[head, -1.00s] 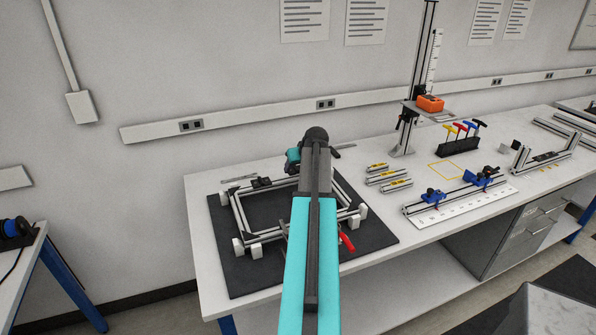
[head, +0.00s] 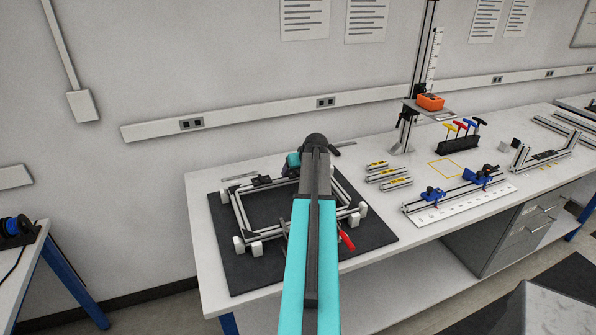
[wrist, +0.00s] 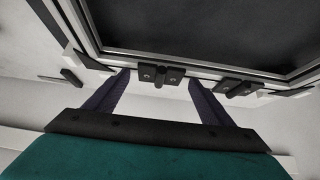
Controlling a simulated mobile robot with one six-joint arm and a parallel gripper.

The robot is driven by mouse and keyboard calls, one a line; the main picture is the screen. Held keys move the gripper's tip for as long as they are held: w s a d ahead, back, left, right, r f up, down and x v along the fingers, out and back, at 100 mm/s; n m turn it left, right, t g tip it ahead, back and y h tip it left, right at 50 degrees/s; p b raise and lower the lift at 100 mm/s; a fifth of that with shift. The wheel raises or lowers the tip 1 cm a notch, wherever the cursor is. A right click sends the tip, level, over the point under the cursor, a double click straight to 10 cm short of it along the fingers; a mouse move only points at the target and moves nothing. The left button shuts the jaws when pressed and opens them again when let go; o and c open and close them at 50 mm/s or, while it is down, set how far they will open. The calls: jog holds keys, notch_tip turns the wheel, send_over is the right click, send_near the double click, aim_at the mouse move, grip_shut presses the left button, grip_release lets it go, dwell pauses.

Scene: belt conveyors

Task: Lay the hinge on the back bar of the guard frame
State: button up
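The guard frame (head: 238,218) lies on a black mat on the bench, partly behind my arm in the head view. Its back bar (wrist: 210,75) crosses the wrist view. A dark hinge (wrist: 160,72) with screw holes lies along this bar. A second dark hinge (wrist: 240,88) is on the same bar, to the right in the wrist view; one hinge (head: 262,181) shows on the back bar in the head view. My gripper (wrist: 158,84) is open, its fingers on either side of the first hinge with visible gaps. The head view hides the fingers.
White corner blocks (head: 256,248) and a red-handled clamp (head: 347,240) are around the frame. Short labelled profiles (head: 388,177) lie to the right, beyond them a blue-clamped rail (head: 455,193) and a hex-key stand (head: 458,146).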

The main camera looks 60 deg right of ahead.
jog(key=shift+r, duration=0.2)
jog(key=b+v, duration=0.2)
jog(key=v, duration=1)
jog(key=shift+b, duration=0.4)
jog(key=shift+f, duration=0.1)
dwell(0.5)
